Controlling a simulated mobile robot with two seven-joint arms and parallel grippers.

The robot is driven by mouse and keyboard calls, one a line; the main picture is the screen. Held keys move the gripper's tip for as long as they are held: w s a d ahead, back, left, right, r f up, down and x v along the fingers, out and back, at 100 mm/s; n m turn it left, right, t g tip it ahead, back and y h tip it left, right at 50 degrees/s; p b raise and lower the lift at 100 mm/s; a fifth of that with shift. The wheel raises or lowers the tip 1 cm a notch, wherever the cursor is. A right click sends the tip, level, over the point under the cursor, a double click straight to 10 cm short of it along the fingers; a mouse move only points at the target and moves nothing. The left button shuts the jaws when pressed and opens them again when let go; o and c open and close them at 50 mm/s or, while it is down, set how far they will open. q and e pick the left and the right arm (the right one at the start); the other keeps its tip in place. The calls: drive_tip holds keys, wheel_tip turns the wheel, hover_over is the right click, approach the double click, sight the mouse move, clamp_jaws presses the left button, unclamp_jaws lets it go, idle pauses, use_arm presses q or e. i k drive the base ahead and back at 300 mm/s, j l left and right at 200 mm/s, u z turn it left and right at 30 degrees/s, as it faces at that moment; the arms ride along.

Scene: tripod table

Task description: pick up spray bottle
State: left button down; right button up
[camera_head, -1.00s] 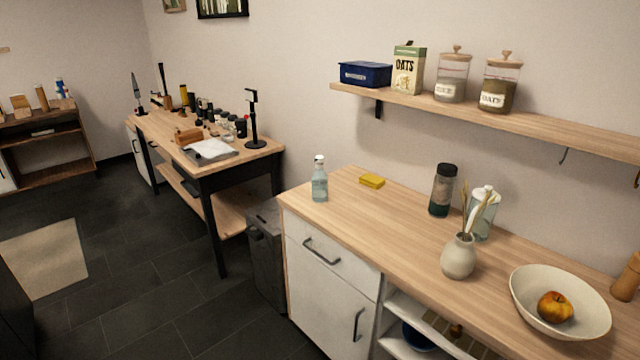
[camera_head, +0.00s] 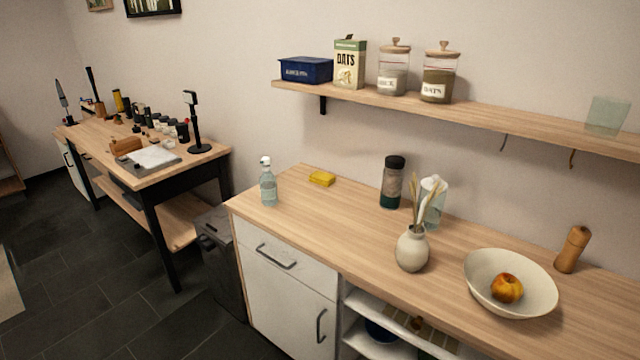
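A small clear bluish bottle with a white top (camera_head: 268,184) stands upright at the left end of the wooden counter (camera_head: 330,225). A second translucent bottle with a white head (camera_head: 433,203) stands farther back on the counter, partly hidden by dried stems in a vase. I cannot tell for certain which of the two is the spray bottle. Neither of my grippers is in view.
A yellow sponge (camera_head: 322,178), a dark-capped bottle (camera_head: 392,182), a pale vase (camera_head: 412,248), a bowl (camera_head: 510,284) with an apple and a wooden mill (camera_head: 572,250) stand on the counter. A wall shelf (camera_head: 470,110) hangs above. Dark floor lies at left.

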sight(268, 187)
drive_tip(key=i+j+z, duration=0.2)
drive_tip(key=j+z, duration=0.15)
drive_tip(key=i+j+z, duration=0.15)
drive_tip(key=j+z, duration=0.15)
drive_tip(key=i+j+z, duration=0.2)
drive_tip(key=j, duration=0.25)
drive_tip(key=j+z, duration=0.15)
drive_tip(key=j, duration=0.25)
drive_tip(key=i+j+z, duration=0.1)
drive_tip(key=j, duration=0.75)
drive_tip(key=i+j, duration=0.1)
drive_tip(key=j, duration=0.8)
drive_tip(key=i+j+z, duration=0.15)
drive_tip(key=j, duration=0.7)
drive_tip(key=k, duration=0.05)
